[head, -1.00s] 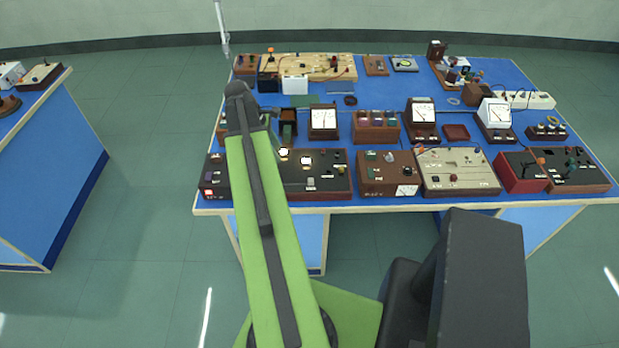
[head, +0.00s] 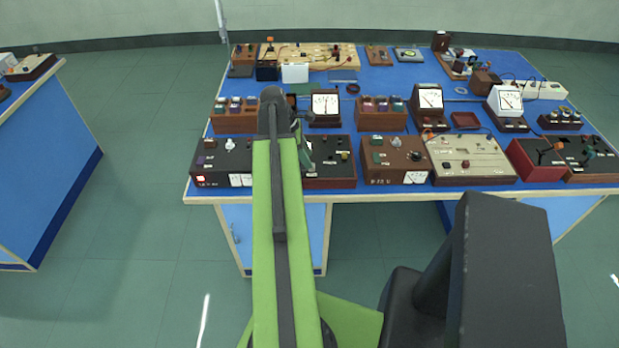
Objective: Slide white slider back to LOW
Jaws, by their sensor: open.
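My green arm reaches forward over the front of the blue bench. My gripper (head: 303,152) is small and partly hidden behind the arm's dark end. It is open, over the left part of a dark red-brown control box (head: 329,181). That box shows small knobs and pale labels on its top; its left part is hidden by my arm. I cannot pick out the white slider or a LOW mark for certain at this size. I cannot tell whether the gripper touches anything on the box.
A dark box (head: 205,168) stands left of my arm. A brown box (head: 374,172) and a cream panel (head: 470,172) stand to the right. Behind are a meter (head: 326,121) and a brown block with several coloured tops (head: 381,122). The floor between the benches is clear.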

